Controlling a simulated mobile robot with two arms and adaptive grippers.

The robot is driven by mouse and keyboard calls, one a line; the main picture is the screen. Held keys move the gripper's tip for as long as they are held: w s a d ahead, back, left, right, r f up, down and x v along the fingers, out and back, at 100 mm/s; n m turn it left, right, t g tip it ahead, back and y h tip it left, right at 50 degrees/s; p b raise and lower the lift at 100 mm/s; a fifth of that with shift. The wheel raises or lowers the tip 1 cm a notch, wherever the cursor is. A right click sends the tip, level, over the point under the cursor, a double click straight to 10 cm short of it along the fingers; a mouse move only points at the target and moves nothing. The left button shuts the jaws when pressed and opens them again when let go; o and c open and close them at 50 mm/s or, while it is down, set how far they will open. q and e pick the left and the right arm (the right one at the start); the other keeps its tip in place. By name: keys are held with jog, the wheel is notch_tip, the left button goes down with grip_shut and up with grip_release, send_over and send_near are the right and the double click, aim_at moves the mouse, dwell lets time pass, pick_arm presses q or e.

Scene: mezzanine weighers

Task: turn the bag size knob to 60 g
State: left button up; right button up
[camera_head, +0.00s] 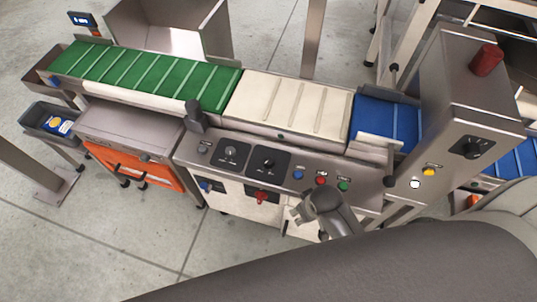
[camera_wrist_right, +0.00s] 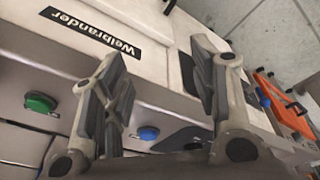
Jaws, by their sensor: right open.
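Two dark knob plates sit on the grey control panel (camera_head: 375,205): a left knob (camera_head: 231,152) and a right knob (camera_head: 268,162). Their labels are too small to read, so I cannot tell which is the bag size knob or its setting. My right gripper (camera_head: 303,207) is at the panel's front edge, to the right of both knobs and below the coloured buttons. In the right wrist view the right gripper (camera_wrist_right: 155,85) is open with nothing between its fingers. Part of a dark plate (camera_wrist_right: 184,139) shows beyond the fingers; its knob is hidden. My left gripper is out of view.
Blue (camera_head: 298,175), red (camera_head: 321,180) and green (camera_head: 343,186) buttons line the panel right of the knobs. Green (camera_head: 150,75) and white (camera_head: 290,105) belts run behind. An orange-fronted cabinet (camera_head: 130,168) stands left.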

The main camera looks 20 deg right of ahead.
jog(key=shift+g, duration=0.4)
jog(key=w+r, duration=0.1)
jog(key=w, duration=0.2)
jog(key=w+r, duration=0.1)
jog(key=w, duration=0.2)
jog(key=w+r+p, duration=0.1)
jog(key=w+r, duration=0.1)
jog(key=w, duration=0.1)
jog(key=shift+w+a, duration=0.15)
jog(key=shift+a, duration=0.15)
jog(key=n+g+p, duration=0.1)
jog(key=g+p, duration=0.1)
send_near(268, 160)
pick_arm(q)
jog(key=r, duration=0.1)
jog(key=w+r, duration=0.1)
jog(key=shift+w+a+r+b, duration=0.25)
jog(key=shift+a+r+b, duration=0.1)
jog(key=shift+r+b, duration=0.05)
pick_arm(e)
jog(key=shift+y, duration=0.3)
notch_tip(268, 160, down, 9)
jog(key=shift+d+f, duration=0.1)
jog(key=c, duration=1)
